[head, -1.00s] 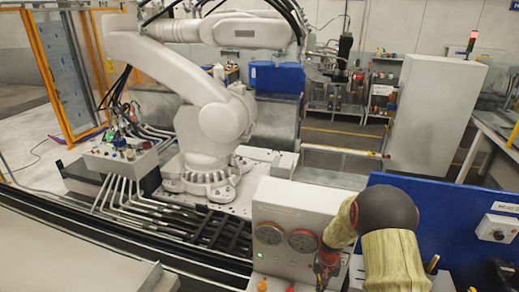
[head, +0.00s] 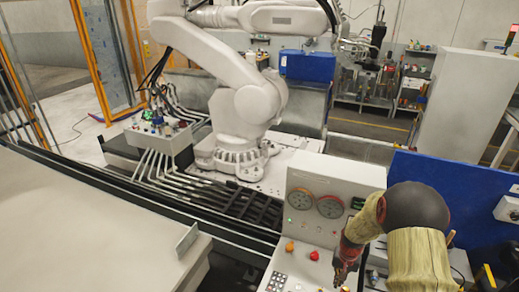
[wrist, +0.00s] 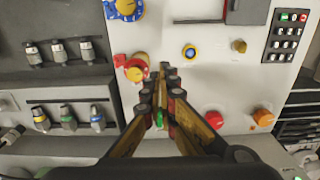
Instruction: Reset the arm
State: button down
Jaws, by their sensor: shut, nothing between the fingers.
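The large white robot arm (head: 245,110) stands on its base behind the control console. The console (head: 308,215) has a light grey panel with two round gauges, an orange knob (head: 289,247) and a red button (head: 314,255). My gripper (head: 342,284) is low over the console, to the right of that button. In the wrist view my gripper (wrist: 164,72) is shut and empty, fingers pointing at the panel. There the red button (wrist: 214,119) and orange knob (wrist: 263,117) are right of the fingers. A blue button (wrist: 190,52) is just past the tips. A green spot shows between the fingers.
A red-and-yellow knob (wrist: 135,68) is close left of the fingertips. A keypad (wrist: 285,35) is at upper right. Coloured connectors (wrist: 68,118) line the left side. A blue board (head: 455,200) stands behind my arm. A grey surface (head: 90,220) fills the left foreground.

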jog(key=s+a+r+n+t+b, duration=0.1)
jog(key=s+a+r+t+b, duration=0.1)
jog(key=s+r+b, duration=0.3)
jog(key=s+a+r+n+t+b, duration=0.1)
jog(key=s+a+r+b, duration=0.4)
jog(key=s+b, duration=0.6)
jog(key=s+a+r+n+t+b, duration=0.2)
jog(key=s+a+r+b, duration=0.2)
jog(key=s+r+b, duration=0.3)
jog(key=s+b, duration=0.1)
jog(key=s, duration=0.3)
jog(key=shift+s+a+r+n+t, duration=0.2)
jog(key=shift+s+a+n+t, duration=0.05)
jog(key=shift+n+t, duration=0.05)
jog(key=shift+r, duration=0.1)
